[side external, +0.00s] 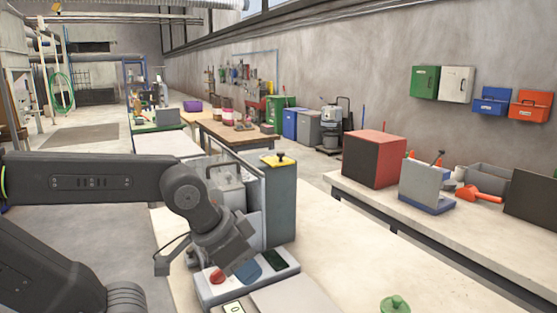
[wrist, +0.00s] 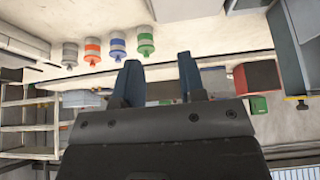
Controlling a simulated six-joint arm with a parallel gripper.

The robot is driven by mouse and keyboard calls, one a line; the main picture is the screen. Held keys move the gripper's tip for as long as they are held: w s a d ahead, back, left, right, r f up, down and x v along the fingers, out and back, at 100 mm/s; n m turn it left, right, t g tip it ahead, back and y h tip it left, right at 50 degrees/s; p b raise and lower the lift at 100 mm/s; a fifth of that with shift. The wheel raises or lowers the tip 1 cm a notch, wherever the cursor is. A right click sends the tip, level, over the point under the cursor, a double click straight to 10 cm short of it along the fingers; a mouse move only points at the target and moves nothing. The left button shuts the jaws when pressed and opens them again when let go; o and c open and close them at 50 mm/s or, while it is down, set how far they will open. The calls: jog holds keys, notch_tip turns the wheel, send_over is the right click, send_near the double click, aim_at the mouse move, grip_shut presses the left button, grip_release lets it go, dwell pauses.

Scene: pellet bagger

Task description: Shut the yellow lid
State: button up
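The yellow lid (side external: 279,159) is a small yellow plate with a black knob on top of a tall grey housing (side external: 281,210) in the side view. Whether it is fully shut is too small to tell. A small yellow piece with a dark knob, seemingly the same lid, shows at the right edge of the wrist view (wrist: 302,98). My gripper (side external: 248,271) is low in front of the housing, over the control panel, well below the lid and apart from it. In the wrist view its two blue fingers (wrist: 160,75) are spread with nothing between them.
A control panel (side external: 205,295) with a red knob (side external: 217,276) and dark screen sits in front of the housing. A green-knobbed canister (side external: 395,304) stands at the front right. The bench to the right of the housing is clear. A red box (side external: 374,159) stands on the right bench.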

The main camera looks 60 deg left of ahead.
jog(key=shift+n+y, duration=0.4)
jog(key=shift+y, duration=0.5)
jog(key=w+a+r, duration=0.1)
jog(key=w+r, duration=0.1)
jog(key=w+a+r, duration=0.2)
jog(key=w, duration=0.1)
jog(key=w+a+r, duration=0.1)
jog(key=w+r, duration=0.2)
jog(key=shift+a, duration=0.15)
jog(key=c, duration=0.6)
jog(key=shift+n+g+y, duration=0.4)
jog(key=shift+g+y, duration=0.1)
jog(key=shift+y, duration=0.3)
jog(key=w+a+r, duration=0.1)
jog(key=w, duration=0.1)
jog(key=w+a+r, duration=0.1)
jog(key=w+a, duration=0.1)
jog(key=w+a+r, duration=0.1)
jog(key=w+r, duration=0.1)
jog(key=shift+a, duration=0.25)
grip_shut()
jog(key=w+a+r+n+g+y, duration=0.2)
jog(key=w+a+r+n+y, duration=0.15)
jog(key=w+a, duration=0.8)
send_near(286, 162)
jog(key=shift+m, duration=0.45)
jog(key=shift+x, duration=2.6)
